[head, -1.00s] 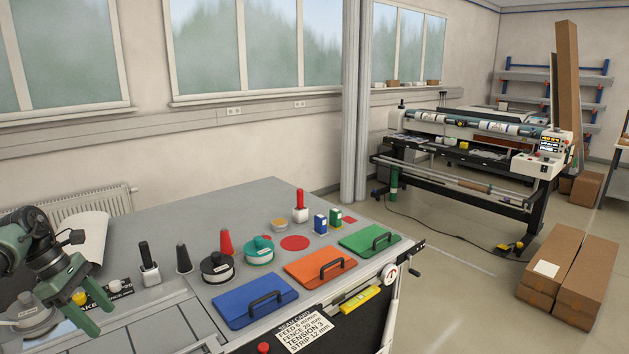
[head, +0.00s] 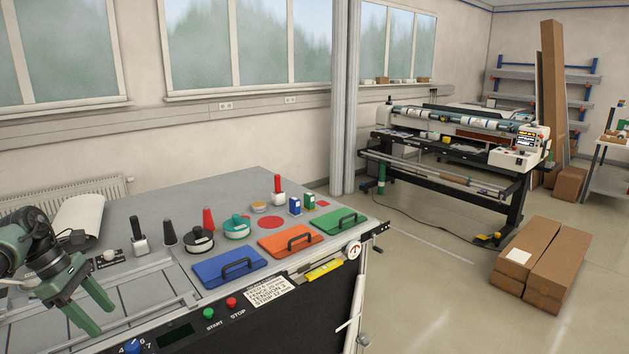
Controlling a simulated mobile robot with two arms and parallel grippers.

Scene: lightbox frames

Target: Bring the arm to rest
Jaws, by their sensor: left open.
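My left gripper (head: 92,314) shows at the lower left of the head view, on the green arm that comes in from the left. Its two green fingers are spread apart and point down over the left part of the grey machine table (head: 130,207). I see nothing between the fingers. I cannot tell how far above the table they are. My right gripper is not in view.
To the gripper's right stand a black-handled tool (head: 139,240), dark and red cones and round pots. Blue (head: 229,267), orange (head: 290,240) and green (head: 331,221) handled plates lie along the table's right side. Boxes (head: 541,262) lie on the open floor.

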